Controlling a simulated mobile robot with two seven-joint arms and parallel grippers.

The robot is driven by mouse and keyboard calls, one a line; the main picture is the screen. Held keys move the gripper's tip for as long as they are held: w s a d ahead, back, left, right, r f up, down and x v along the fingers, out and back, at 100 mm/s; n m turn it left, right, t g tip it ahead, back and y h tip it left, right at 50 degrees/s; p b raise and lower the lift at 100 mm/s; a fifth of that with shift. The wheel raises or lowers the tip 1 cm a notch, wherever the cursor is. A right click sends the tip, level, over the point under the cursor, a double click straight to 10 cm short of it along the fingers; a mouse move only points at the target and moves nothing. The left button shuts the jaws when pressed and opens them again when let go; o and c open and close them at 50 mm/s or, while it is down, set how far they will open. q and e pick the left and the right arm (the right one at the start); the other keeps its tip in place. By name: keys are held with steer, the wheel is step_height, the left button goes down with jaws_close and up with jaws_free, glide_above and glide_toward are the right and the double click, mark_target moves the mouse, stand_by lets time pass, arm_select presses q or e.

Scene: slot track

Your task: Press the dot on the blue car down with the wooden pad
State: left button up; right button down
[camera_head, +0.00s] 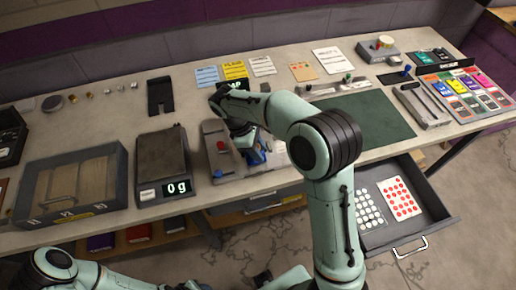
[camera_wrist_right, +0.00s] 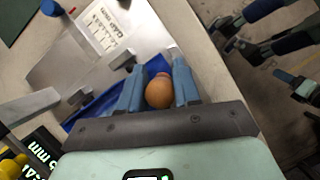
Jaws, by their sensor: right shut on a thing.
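My right gripper (camera_wrist_right: 159,88) is shut on the wooden pad (camera_wrist_right: 159,93), a round orange-brown knob between its two blue-grey fingers. A blue body (camera_wrist_right: 93,110), which looks like the blue car, lies below and behind the fingers in the wrist view. The fingers hide much of it, along with its dot and the pad's underside. I cannot tell whether pad and car touch. In the head view my right gripper (camera_head: 250,152) is over the grey slot track (camera_head: 214,160), and the arm covers part of it. Part of my left arm shows at the bottom; its jaws are unclear.
A scale (camera_head: 162,165) reading 0 g and a grey bin (camera_head: 72,185) stand left of the track. A green mat (camera_head: 365,122) lies to the right. An open drawer (camera_head: 435,205) with dot sheets juts from the front. Cards and small parts line the back.

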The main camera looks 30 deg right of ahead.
arm_select(q)
steer(key=shift+s+f, duration=0.1)
steer(key=shift+f, duration=0.05)
arm_select(e)
steer(key=shift+f, duration=0.4)
arm_select(q)
steer(key=shift+r, duration=0.2)
stand_by(1.3)
arm_select(e)
steer(key=shift+w+r+p, duration=0.1)
steer(key=shift+r+p, duration=0.8)
steer(key=shift+r, duration=0.6)
steer(key=shift+r+p, duration=1)
steer(key=shift+r, duration=1.05)
arm_select(q)
steer(key=w+r, duration=0.5)
steer(key=shift+t, duration=0.3)
arm_select(e)
steer(key=shift+f, duration=0.1)
